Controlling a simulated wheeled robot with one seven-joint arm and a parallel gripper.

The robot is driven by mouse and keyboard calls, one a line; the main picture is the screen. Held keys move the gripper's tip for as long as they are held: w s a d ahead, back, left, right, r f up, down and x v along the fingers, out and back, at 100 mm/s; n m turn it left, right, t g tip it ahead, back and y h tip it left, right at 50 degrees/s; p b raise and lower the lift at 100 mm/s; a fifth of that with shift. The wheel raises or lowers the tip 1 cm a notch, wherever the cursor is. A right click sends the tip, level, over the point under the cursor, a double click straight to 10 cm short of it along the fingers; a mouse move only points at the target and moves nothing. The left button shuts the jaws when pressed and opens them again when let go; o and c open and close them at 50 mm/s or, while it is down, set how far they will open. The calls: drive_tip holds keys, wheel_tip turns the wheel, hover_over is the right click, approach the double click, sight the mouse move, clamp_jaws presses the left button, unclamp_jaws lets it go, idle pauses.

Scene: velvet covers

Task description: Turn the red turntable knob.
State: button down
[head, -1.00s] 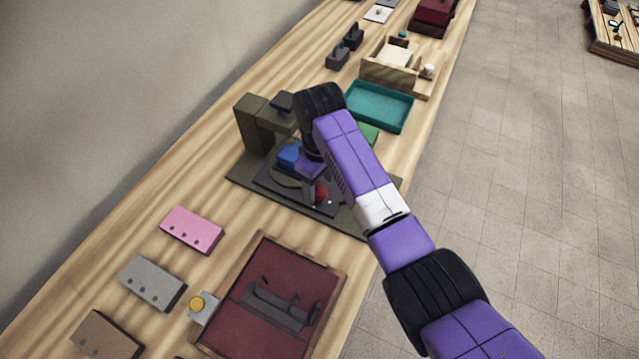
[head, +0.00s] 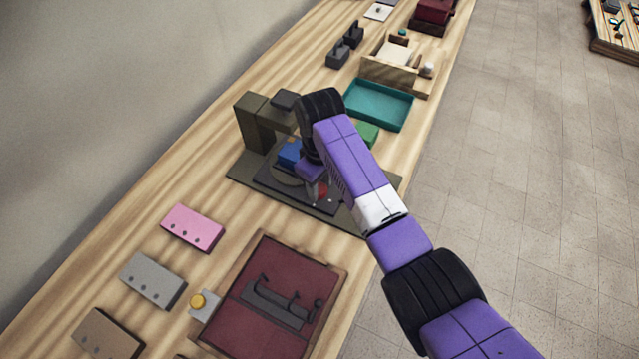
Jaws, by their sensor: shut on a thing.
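The red turntable knob (head: 321,191) shows as a small patch at the front right of a dark turntable base (head: 268,184). My gripper (head: 315,190) points down over the knob and is shut on it; its fingers and wrist hide much of the grip. The round turntable plate (head: 284,174) is partly in view left of my gripper. A blue block (head: 290,152) is at the plate, and my wrist covers part of that area.
An olive stand (head: 262,122) rises behind the turntable. A green block (head: 366,133) and teal tray (head: 380,104) lie beyond my arm. A dark red tray (head: 255,330), a yellow button (head: 197,301) and a pink block (head: 192,227) are nearer. Bare wood lies at left.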

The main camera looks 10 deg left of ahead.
drive_tip(key=m+p, duration=0.2)
drive_tip(key=m, duration=0.2)
drive_tip(key=shift+r+m, duration=0.1)
drive_tip(key=shift+m, duration=0.3)
drive_tip(key=m+p, duration=0.1)
drive_tip(key=m, duration=0.3)
drive_tip(key=shift+m, duration=0.3)
drive_tip(key=m+p, duration=0.1)
drive_tip(key=m, duration=0.3)
drive_tip(key=shift+m, duration=2.1)
drive_tip(key=c, duration=0.9)
unclamp_jaws()
